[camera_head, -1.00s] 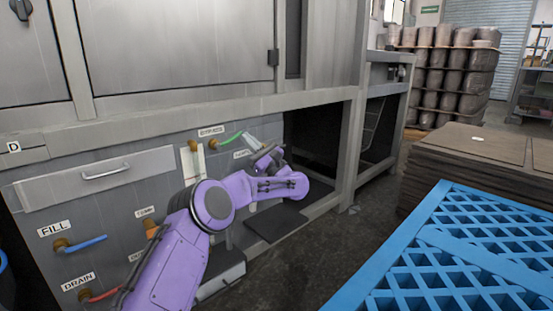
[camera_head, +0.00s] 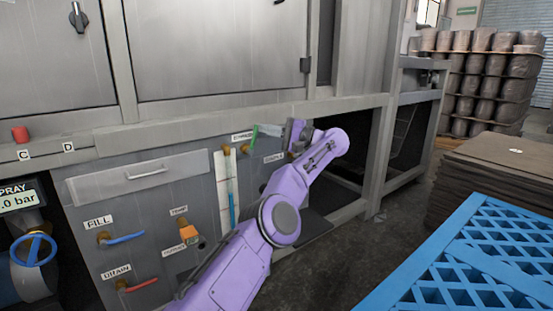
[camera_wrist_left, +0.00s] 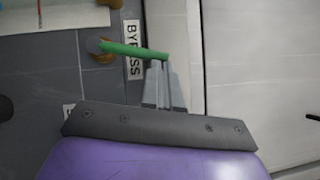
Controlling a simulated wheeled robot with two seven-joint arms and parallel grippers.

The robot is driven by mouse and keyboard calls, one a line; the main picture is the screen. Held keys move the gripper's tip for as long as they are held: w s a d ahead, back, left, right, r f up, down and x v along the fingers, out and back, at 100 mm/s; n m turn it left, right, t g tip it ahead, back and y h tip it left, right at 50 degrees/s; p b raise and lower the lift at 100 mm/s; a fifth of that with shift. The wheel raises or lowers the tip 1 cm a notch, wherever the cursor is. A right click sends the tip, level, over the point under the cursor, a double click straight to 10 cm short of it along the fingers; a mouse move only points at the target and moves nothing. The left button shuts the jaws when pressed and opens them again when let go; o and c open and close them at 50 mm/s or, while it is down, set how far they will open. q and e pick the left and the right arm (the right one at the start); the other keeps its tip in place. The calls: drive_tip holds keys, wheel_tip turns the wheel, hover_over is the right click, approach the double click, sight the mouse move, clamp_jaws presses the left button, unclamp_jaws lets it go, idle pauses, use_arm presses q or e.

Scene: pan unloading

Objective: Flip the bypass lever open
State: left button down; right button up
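The green bypass lever (camera_head: 252,137) is on the grey front panel, on a brass fitting, beside the label BYPASS. In the left wrist view the lever (camera_wrist_left: 135,50) runs from the brass fitting across the BYPASS label. My left gripper (camera_wrist_left: 161,64) has its narrow fingers close together, with their tips at the lever's free end; they seem to touch it. The fingers look shut, with the lever across the tips rather than clamped between them. In the head view the left gripper (camera_head: 280,134) is partly hidden by its own wrist. My right gripper is out of view.
Fill (camera_head: 125,239), drain (camera_head: 141,285) and orange temperature (camera_head: 188,233) controls sit lower on the panel. A gauge strip (camera_head: 222,178) stands just left of the bypass fitting. A drawer handle (camera_head: 147,174) juts out. A blue crate (camera_head: 440,275) is at the right.

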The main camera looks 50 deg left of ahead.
use_arm(q)
drive_tip(key=shift+s+r+n+t+h+b, duration=0.15)
drive_tip(key=shift+s+r+n+h+b, duration=0.1)
drive_tip(key=shift+s+n+h+b, duration=0.3)
drive_tip(key=shift+s+r+n+t+h+b, duration=0.15)
drive_tip(key=shift+s+r+n+h+b, duration=0.2)
drive_tip(key=shift+n, duration=0.4)
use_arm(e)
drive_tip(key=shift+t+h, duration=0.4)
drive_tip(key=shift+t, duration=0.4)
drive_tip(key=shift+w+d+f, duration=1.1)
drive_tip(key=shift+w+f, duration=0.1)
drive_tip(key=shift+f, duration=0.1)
use_arm(q)
drive_tip(key=shift+f, duration=0.1)
